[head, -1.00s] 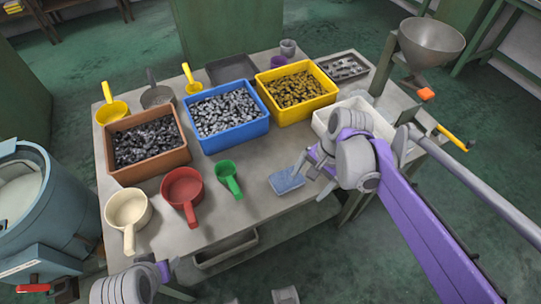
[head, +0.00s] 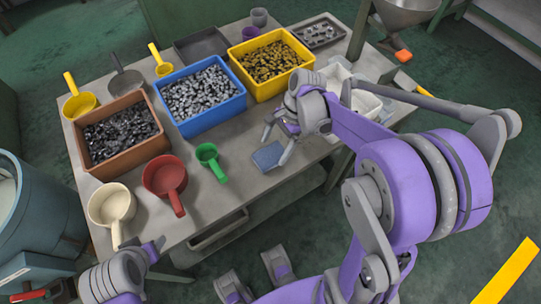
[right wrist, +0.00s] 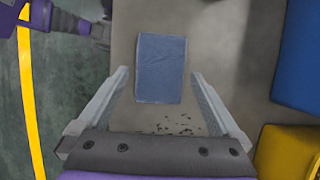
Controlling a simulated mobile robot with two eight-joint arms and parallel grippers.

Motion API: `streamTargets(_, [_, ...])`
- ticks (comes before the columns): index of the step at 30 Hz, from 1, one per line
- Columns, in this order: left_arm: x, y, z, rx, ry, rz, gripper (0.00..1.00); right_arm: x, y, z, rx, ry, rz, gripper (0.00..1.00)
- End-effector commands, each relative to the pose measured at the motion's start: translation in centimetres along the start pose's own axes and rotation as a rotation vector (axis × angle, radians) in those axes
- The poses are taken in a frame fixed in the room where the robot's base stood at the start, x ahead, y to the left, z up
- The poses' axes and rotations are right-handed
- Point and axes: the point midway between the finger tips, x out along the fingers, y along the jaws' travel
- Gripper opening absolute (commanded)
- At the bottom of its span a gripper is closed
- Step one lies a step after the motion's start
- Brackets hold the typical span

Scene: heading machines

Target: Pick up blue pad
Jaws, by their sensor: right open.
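The blue pad (head: 268,157) is a small flat rectangle lying on the grey table, right of the green scoop, near the table's front right edge. My right gripper (head: 273,153) is just above it in the head view, fingers pointing down. In the right wrist view the blue pad (right wrist: 160,68) lies squarely between and beyond the two open, empty fingertips (right wrist: 160,75). I cannot tell the exact height between the fingertips and the pad.
A green scoop (head: 209,158) and red scoop (head: 164,177) lie left of the pad. Blue (head: 208,121) and yellow (head: 282,86) bins of metal parts stand behind. A white tray (head: 367,101) is behind my right gripper. The table around the pad is clear.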

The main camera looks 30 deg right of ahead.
Motion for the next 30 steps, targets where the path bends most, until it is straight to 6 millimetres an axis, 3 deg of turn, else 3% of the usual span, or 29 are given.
streamTargets(6, [0.3, 0.0, 0.2, 0.000, -0.001, 0.000, 0.59, 2.4, 0.0, 0.0, -0.002, 0.000, 0.001, 1.00])
streamTargets(30, [0.7, 0.0, 0.5, 0.000, -0.003, 0.000, 0.59, 2.9, 0.0, -0.2, -0.001, 0.000, 0.000, 1.00])
